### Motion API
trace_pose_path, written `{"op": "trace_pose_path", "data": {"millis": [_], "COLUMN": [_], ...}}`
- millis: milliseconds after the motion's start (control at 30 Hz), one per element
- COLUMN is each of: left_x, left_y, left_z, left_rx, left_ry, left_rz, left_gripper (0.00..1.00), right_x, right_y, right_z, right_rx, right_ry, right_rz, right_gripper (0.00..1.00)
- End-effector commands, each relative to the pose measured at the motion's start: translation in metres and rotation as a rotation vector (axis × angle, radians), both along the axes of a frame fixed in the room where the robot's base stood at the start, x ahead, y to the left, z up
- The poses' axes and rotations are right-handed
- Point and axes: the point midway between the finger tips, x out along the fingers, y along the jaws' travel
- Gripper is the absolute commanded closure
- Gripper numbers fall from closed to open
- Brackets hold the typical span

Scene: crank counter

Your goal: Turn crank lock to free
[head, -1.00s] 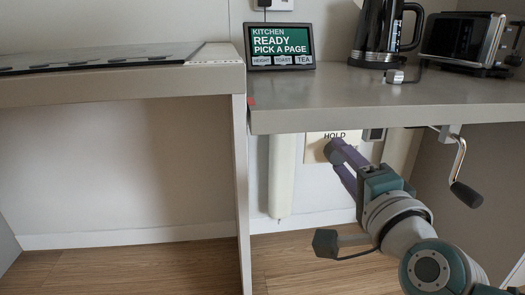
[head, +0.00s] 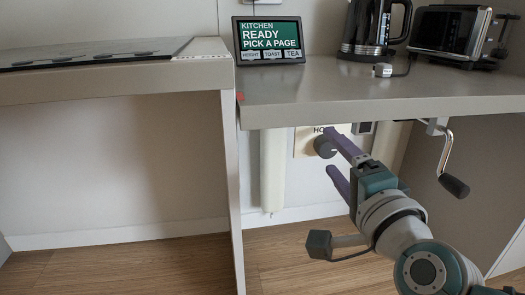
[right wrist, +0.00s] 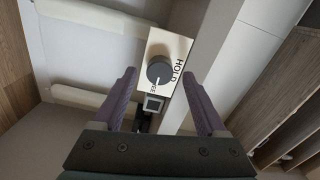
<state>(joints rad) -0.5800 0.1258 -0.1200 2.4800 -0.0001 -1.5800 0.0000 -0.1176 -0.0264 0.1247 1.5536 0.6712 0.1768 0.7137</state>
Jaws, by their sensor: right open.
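The crank lock is a round dark knob (head: 323,147) on a pale plate (head: 303,146) under the counter. My right gripper (head: 335,151) is open and points at the plate. In the right wrist view its purple fingers (right wrist: 158,85) lie either side of the knob, apart from it. I cannot tell how far in front they are. The crank (head: 445,155) hangs at the right with a black handle (head: 454,186). My left gripper is not in view.
A small square switch (right wrist: 153,104) sits beside the plate. The counter (head: 380,95) overhangs the gripper and carries a display (head: 268,42), a kettle (head: 372,27) and a toaster (head: 450,33). A pale vertical post (head: 273,172) stands left of the plate.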

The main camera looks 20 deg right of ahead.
Motion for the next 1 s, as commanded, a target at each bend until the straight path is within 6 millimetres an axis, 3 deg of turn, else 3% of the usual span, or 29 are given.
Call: {"op": "trace_pose_path", "data": {"millis": [400, 600, 1000], "left_x": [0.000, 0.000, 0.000], "left_y": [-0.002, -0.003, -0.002], "left_z": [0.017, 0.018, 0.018], "left_rx": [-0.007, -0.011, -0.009], "left_ry": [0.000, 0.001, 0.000], "left_rz": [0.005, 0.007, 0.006], "left_gripper": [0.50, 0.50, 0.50], "right_x": [-0.074, -0.085, -0.084], "right_y": [0.018, 0.021, 0.021], "right_z": [0.001, 0.001, 0.001], "right_rx": [0.001, 0.001, 0.001], "right_ry": [0.003, 0.000, 0.000], "right_rz": [0.001, 0.001, 0.001], "right_gripper": [0.26, 0.26, 0.26]}}
